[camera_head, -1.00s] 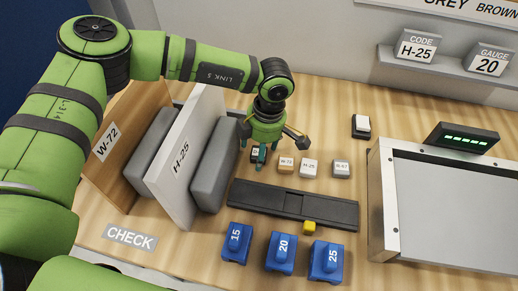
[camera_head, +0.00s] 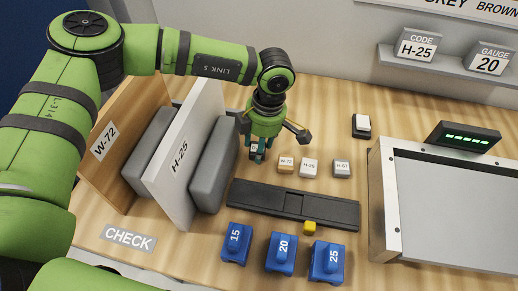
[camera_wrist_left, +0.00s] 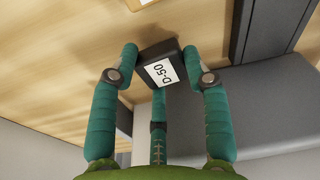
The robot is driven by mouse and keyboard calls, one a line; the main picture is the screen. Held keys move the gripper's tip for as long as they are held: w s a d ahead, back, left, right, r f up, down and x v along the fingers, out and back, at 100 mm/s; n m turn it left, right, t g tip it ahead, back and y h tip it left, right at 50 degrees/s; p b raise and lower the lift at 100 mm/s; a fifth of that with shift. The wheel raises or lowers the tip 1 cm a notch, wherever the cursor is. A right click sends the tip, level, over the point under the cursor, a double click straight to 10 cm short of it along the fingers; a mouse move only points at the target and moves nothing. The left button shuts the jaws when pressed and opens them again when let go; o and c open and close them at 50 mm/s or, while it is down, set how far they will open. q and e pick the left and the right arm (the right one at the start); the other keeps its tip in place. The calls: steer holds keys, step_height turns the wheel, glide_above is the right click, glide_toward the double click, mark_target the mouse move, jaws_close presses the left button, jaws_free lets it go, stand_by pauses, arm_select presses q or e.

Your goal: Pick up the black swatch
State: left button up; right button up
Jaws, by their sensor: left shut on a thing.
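The black swatch (camera_wrist_left: 158,62) with a white label reading D-50 sits between the fingers of my left gripper (camera_wrist_left: 162,75) in the left wrist view. The fingers are shut on it. In the head view my left gripper (camera_head: 257,155) is over the table behind the dark rail, left of the row of swatches, and the black swatch (camera_head: 254,148) is mostly hidden by the fingers. Whether it is clear of the table is hard to tell in the head view. My right gripper is not in view.
A dark rail (camera_head: 270,197) lies in front, with blue blocks (camera_head: 281,252) nearer. A white H-25 panel (camera_head: 180,160) and grey blocks stand left.

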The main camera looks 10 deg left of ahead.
arm_select(q)
steer(key=shift+d+r+b, duration=0.35)
steer(key=shift+r, duration=0.3)
steer(key=shift+d+r+b, duration=0.3)
steer(key=shift+r+b, duration=0.05)
steer(key=shift+r, duration=0.25)
steer(key=s+d+r+b, duration=0.1)
steer(key=d+r+b, duration=0.2)
steer(key=d+r, duration=0.3)
steer(key=shift+d+r, duration=0.35)
steer(key=shift+d, duration=1.9)
